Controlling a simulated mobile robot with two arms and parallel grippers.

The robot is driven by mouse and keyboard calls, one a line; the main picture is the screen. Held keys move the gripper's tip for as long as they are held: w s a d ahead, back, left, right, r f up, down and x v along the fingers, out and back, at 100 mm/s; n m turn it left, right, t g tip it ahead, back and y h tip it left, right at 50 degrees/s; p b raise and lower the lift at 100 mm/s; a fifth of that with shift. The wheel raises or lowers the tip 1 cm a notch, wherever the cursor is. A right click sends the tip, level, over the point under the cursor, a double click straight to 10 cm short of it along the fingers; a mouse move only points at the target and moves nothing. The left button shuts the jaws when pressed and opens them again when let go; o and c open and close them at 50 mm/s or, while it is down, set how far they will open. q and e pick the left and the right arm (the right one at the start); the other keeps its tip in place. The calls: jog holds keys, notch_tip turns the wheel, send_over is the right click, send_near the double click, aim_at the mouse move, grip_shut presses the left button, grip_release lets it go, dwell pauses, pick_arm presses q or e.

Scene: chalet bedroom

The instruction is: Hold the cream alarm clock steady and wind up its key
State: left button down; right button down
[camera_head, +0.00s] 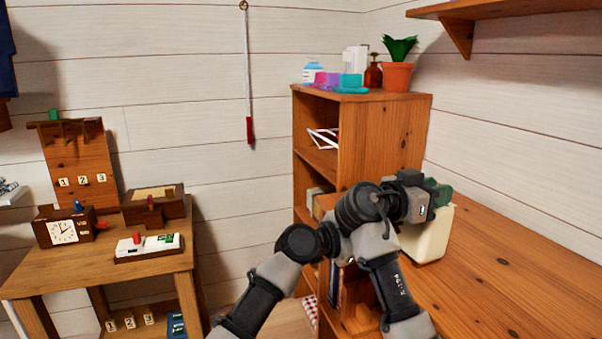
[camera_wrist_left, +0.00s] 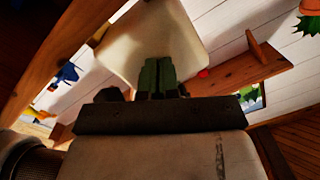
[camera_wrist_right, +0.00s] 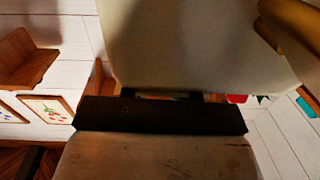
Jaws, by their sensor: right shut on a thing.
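The cream alarm clock (camera_head: 428,238) stands on the wooden desk at the right, partly behind my right arm. My right gripper (camera_head: 438,192) is at its top and shut on it. In the right wrist view, the clock's cream body (camera_wrist_right: 190,45) fills the space before the gripper. In the left wrist view, the cream clock (camera_wrist_left: 145,35) is directly ahead of my left gripper (camera_wrist_left: 158,66). Its green fingers are close together; whether anything is between them cannot be told. In the head view the left gripper is hidden. I cannot make out the winding key or the dial.
The desk (camera_head: 520,270) is clear right of the clock. A bookcase (camera_head: 385,140) behind carries a potted plant (camera_head: 397,75) and bottles. A wall shelf (camera_head: 500,9) hangs at upper right. Another table (camera_head: 90,270) at the left holds a brown clock (camera_head: 63,230) and boxes.

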pick_arm(q)
jog(key=shift+r, duration=0.15)
jog(key=v, duration=0.6)
jog(key=shift+w+f, duration=0.25)
jog(key=shift+f, duration=0.05)
dwell(0.4)
jog(key=shift+a, duration=0.1)
jog(key=shift+w+d+f, duration=0.1)
jog(key=shift+d+f, duration=0.2)
jog(key=shift+d, duration=0.75)
jog(key=shift+s+d+f, duration=0.1)
jog(key=shift+d+f, duration=0.2)
jog(key=shift+d, duration=0.8)
jog(key=shift+w+d+f, duration=0.1)
jog(key=shift+d+f, duration=0.2)
jog(key=shift+d, duration=0.75)
jog(key=shift+r, duration=0.65)
jog(key=shift+w+a+r, duration=0.1)
jog(key=shift+w+r, duration=0.05)
jog(key=shift+w, duration=0.2)
